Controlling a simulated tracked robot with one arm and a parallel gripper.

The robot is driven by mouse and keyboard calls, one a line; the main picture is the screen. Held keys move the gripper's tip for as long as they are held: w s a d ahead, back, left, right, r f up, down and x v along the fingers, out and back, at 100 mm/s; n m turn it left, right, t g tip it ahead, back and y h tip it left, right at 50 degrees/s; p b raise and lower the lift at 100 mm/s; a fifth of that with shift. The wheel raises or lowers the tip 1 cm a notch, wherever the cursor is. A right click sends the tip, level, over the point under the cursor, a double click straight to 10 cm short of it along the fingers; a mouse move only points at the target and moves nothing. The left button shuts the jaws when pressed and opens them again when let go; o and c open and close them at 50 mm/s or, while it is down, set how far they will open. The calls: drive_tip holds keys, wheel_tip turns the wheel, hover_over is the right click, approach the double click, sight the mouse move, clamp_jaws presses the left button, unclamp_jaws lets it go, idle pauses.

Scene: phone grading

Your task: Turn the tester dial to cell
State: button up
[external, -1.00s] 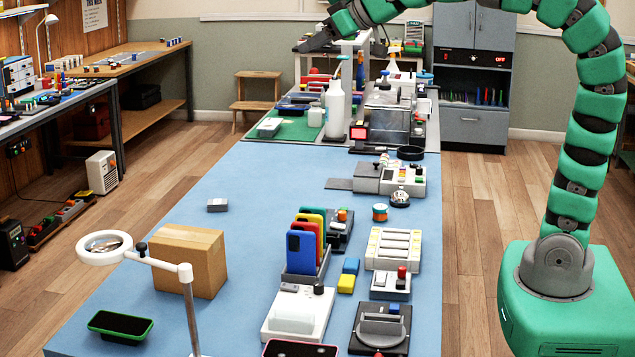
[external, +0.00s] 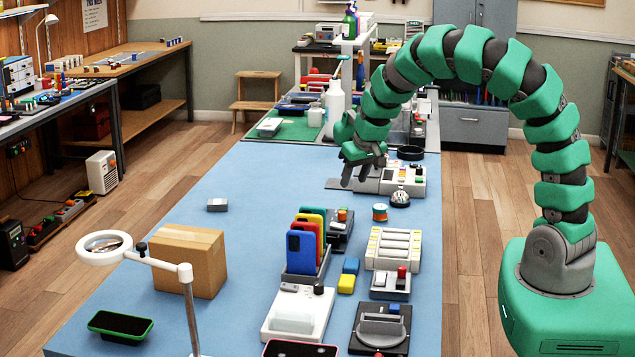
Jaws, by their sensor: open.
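No dial marked "cell" can be read at this size, so I cannot tell for certain which device is the tester. A light grey device (external: 404,185) with small coloured buttons stands on the blue table towards its far end, with a dark flat plate (external: 338,184) at its left. My gripper (external: 361,182) is open, pointing down at the left side of this device and above the plate. It hides part of the device. I see no contact. A white device (external: 296,315) with a black knob (external: 318,288) stands nearer the front.
Coloured phones (external: 303,250) stand in a rack mid-table. A small box with a red knob (external: 401,271), a battery tray (external: 393,247) and an orange-and-teal jar (external: 380,212) stand at right. A cardboard box (external: 188,262) and magnifier lamp (external: 104,247) are at left. The table's left middle is mostly clear.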

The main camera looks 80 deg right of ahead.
sight(342, 212)
drive_tip(key=x, duration=1.2)
clamp_jaws()
